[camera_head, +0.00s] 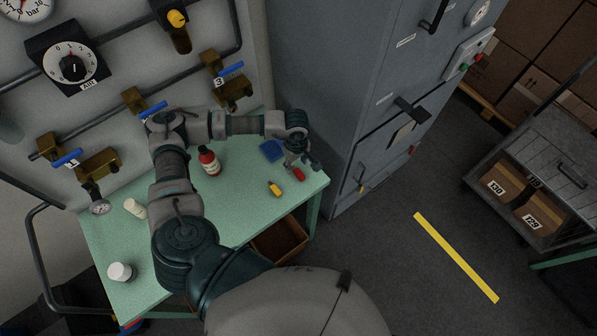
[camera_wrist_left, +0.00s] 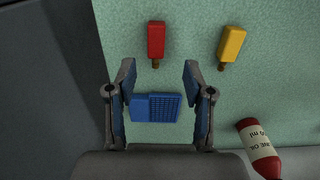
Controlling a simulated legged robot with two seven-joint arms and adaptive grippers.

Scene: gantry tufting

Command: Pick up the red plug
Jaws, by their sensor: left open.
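The red plug (camera_head: 299,174) lies on the green table near its right edge. In the left wrist view the red plug (camera_wrist_left: 156,39) lies just beyond the fingertips, roughly centred between them, with its brass tip toward my gripper. My left gripper (camera_head: 297,162) is above the table, close beside the red plug. In the left wrist view its two fingers (camera_wrist_left: 159,75) are apart with nothing held between them. My right gripper is in neither view.
A yellow plug (camera_wrist_left: 232,43) lies right of the red one. A blue block with a grid (camera_wrist_left: 165,107) lies below the fingers.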

